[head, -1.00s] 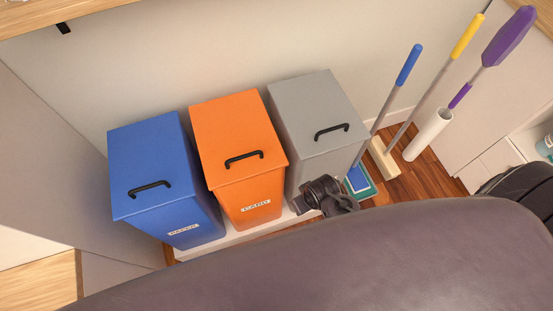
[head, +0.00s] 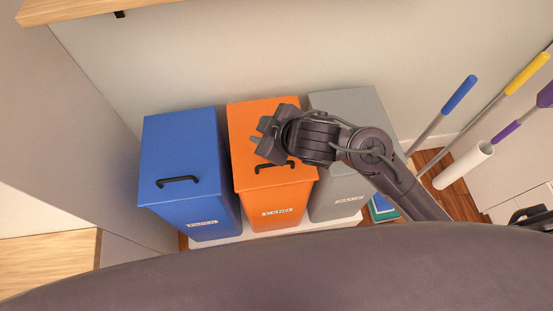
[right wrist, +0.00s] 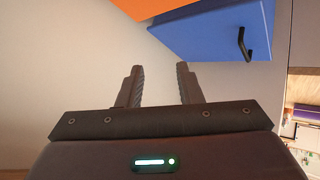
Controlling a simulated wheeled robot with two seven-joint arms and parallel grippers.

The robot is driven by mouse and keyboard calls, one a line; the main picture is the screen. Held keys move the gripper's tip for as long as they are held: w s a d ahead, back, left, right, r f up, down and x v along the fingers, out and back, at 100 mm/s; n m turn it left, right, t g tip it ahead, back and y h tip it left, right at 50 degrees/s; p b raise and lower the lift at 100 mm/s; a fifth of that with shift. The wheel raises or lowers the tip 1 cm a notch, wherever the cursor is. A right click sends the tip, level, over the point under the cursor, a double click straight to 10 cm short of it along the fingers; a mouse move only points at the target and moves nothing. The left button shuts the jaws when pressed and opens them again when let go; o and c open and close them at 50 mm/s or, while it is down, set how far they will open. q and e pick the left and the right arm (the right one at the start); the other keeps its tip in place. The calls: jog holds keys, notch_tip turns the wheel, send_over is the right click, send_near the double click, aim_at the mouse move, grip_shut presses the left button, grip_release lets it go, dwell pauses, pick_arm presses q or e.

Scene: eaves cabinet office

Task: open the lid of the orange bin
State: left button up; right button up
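The orange bin (head: 281,206), labelled "CAND" or similar, stands between a blue and a grey bin. Its orange lid (head: 248,115) is closed. A black bar handle (head: 263,170) sits near the lid's front edge, partly hidden behind my right gripper. My right gripper (head: 264,137) is over the lid in the head view, pointing left. In the right wrist view the right gripper (right wrist: 160,72) has its fingers apart with nothing between them. An orange surface (right wrist: 145,6) shows at the top of that view. My left gripper is not in view.
The blue bin (head: 185,150) is on the left; it also shows in the right wrist view (right wrist: 210,30). The grey bin (head: 340,100) is on the right, partly behind my arm. Brooms and a white tube (head: 465,165) stand further right. A wooden shelf edge (head: 80,10) is above.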

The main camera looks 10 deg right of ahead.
jog(key=s+d+f+n+g, duration=0.2)
jog(key=d+f+n+g, duration=0.4)
jog(key=f, duration=0.2)
jog(key=b+x, duration=0.1)
jog(key=x, duration=0.6)
jog(key=shift+a+r, duration=0.1)
jog(key=shift+a, duration=0.05)
grip_shut()
